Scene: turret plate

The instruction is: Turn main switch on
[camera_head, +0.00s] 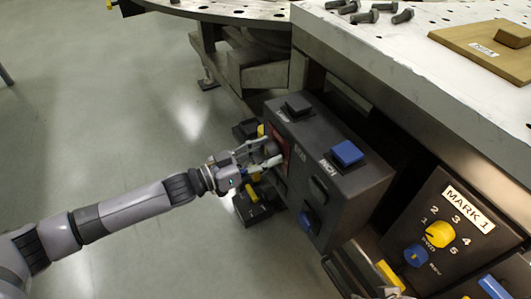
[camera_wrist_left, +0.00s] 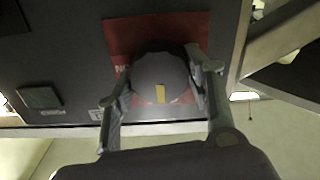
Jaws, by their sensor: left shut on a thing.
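The main switch is a round dark grey knob (camera_wrist_left: 158,78) with a yellow mark, on a red plate (camera_wrist_left: 118,38). In the left wrist view the two fingers of my left gripper (camera_wrist_left: 163,92) are on either side of the knob and shut on it. In the head view my left gripper (camera_head: 266,156) reaches the left face of the dark control box (camera_head: 345,188), where part of the red plate (camera_head: 279,146) shows. The knob is mostly hidden there by the fingers. My right gripper is not in view.
The box carries a blue button (camera_head: 347,152) and a black button (camera_head: 298,104). A "MARK 1" panel (camera_head: 455,228) with a yellow dial stands to the right. A white table (camera_head: 420,80) with bolts lies above. Pedals stand below; the floor (camera_head: 110,120) at left is clear.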

